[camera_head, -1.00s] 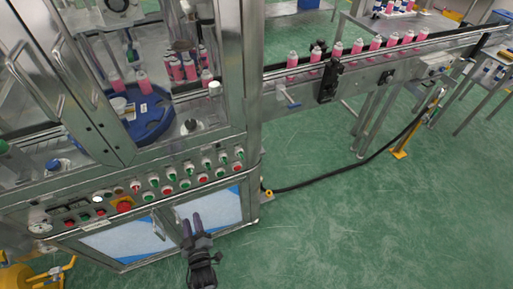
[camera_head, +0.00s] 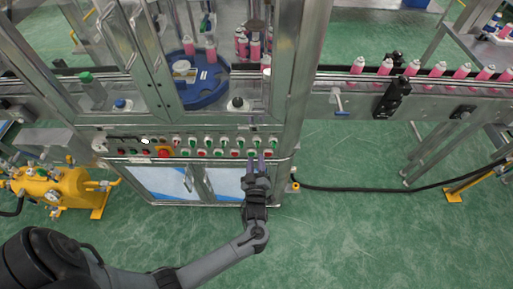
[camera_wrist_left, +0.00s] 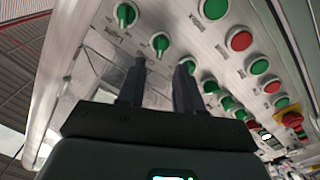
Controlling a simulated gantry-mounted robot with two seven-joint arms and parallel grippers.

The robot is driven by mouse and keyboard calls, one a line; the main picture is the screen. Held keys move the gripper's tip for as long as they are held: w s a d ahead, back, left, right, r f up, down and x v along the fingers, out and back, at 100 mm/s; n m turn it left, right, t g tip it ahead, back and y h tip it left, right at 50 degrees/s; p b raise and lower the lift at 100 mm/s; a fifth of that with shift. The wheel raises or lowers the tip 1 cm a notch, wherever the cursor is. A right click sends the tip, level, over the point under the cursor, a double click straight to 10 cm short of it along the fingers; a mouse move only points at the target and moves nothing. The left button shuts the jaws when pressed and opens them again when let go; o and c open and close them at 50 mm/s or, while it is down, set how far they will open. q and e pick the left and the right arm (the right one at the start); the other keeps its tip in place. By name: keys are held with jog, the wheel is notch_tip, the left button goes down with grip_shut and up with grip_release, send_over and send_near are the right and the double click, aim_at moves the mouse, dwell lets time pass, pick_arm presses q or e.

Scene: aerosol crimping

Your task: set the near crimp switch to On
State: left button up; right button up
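The control panel (camera_head: 125,145) runs along the front of the machine, with rows of green and red switches and buttons. My left gripper (camera_head: 255,158) is at the right part of the panel, fingers pointing at it. In the left wrist view the two dark fingers (camera_wrist_left: 160,68) are apart with nothing between them. A green rotary switch (camera_wrist_left: 160,43) lies just beyond the gap between the fingertips; contact cannot be told. Another green rotary switch (camera_wrist_left: 125,14) is farther up and left. The labels are too blurred to show which is the near crimp switch. My right gripper is not in view.
Red buttons (camera_wrist_left: 240,40) and several green ones sit close beside the fingers. A red emergency knob (camera_head: 164,152) is at the panel's left. Cabinet doors (camera_head: 222,183) are below the panel. A yellow machine (camera_head: 65,187) stands at left. The green floor in front is open.

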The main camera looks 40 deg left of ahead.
aim_at(256, 146)
pick_arm(q)
jog(key=x, duration=0.6)
jog(key=shift+w+a, duration=0.15)
grip_shut()
